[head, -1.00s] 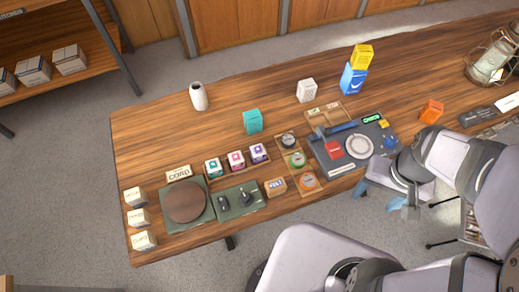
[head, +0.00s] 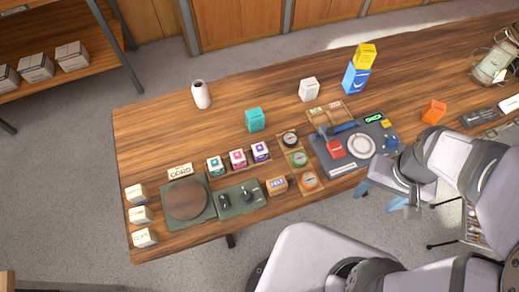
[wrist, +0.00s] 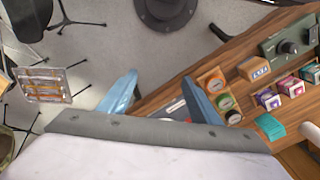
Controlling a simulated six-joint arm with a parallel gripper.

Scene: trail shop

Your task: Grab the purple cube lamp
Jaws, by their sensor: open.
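The purple cube lamp (head: 260,152) is a small white-and-purple box. It stands at the right end of a row of three similar boxes on the wooden table. It also shows at the right side of the wrist view (wrist: 268,99). My gripper (head: 387,200) is off the front edge of the table, well to the right of the purple cube. In the wrist view my gripper's two blue fingers (wrist: 160,95) are spread apart with nothing held between them.
The pink box (head: 237,158) and teal-white box (head: 214,166) stand left of the purple one. A tray of compasses (head: 299,159) and a grey board (head: 345,168) lie between it and my gripper. A teal cube (head: 255,119) stands behind. Open tabletop lies behind the row.

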